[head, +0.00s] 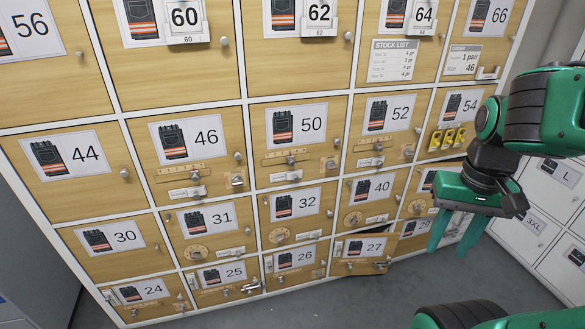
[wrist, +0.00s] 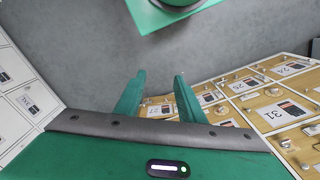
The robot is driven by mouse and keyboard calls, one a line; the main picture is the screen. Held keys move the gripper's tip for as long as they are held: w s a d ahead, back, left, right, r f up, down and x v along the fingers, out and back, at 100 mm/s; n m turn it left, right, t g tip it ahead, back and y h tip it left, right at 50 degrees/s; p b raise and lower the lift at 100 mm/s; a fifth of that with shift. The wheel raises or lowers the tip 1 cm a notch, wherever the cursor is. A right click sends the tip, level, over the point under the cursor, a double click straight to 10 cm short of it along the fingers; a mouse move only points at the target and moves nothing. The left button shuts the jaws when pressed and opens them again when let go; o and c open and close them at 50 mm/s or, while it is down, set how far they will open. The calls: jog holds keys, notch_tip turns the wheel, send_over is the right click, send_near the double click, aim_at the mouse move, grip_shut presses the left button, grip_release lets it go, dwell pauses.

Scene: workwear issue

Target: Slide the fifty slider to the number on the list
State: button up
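The locker door marked 50 (head: 313,124) is in the middle of the head view and looks closed. Below its picture card is a wooden slider scale (head: 272,161) with a small grey knob near its middle; the scale's numbers are too small to read. A stock list (head: 393,60) hangs at the upper right with several lines, too small to read surely. An order card (head: 461,61) beside it reads 1 pair, size 46. My gripper (head: 450,246) is open and empty, to the right of and lower than door 50, well apart from it. In the wrist view its fingers (wrist: 159,80) are spread.
Door 27 (head: 373,246) at the bottom stands slightly ajar. Yellow tags (head: 448,138) hang on door 54. Grey floor (head: 400,296) is clear in front; white lockers (head: 561,173) stand at right.

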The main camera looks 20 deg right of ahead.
jog(key=w+a+f+n+t+h, duration=0.1)
jog(key=w+f+n+t, duration=0.25)
jog(key=w, duration=0.85)
jog(key=w+f+n+t, duration=0.2)
jog(key=w+f+t, duration=0.15)
jog(key=w, duration=0.95)
jog(key=n+t+y, duration=0.2)
jog(key=t, duration=0.6)
send_near(292, 164)
notch_tip(292, 164, down, 3)
jog(key=s, duration=0.2)
jog(key=m+t+h, duration=0.1)
jog(key=t, duration=0.2)
jog(key=w, duration=1)
jog(key=shift+w+a+r, duration=0.15)
jog(key=shift+a+r, duration=0.15)
grip_shut()
